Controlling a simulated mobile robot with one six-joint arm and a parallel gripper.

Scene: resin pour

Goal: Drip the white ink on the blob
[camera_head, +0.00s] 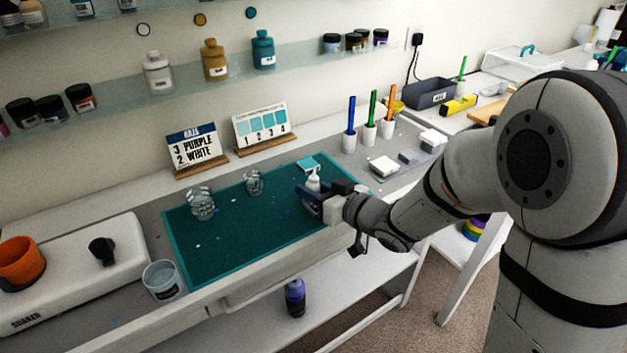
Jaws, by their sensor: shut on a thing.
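My gripper (306,196) is over the right part of the teal mat (215,258). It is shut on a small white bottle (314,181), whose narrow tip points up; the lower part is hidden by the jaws. I cannot read a label on it, so I cannot confirm it is the white ink. Two clear cups stand on the mat, one at the left (203,206) and a smaller one near the back (253,183). Small pale and blue specks dot the mat; I cannot tell which thing is the blob.
A clear cup (162,281) stands left of the mat beside a white shaker (60,285) with an orange cup (20,262). Two cards (195,148) (261,127) stand behind the mat. White holders with coloured sticks (370,132) stand at the back right.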

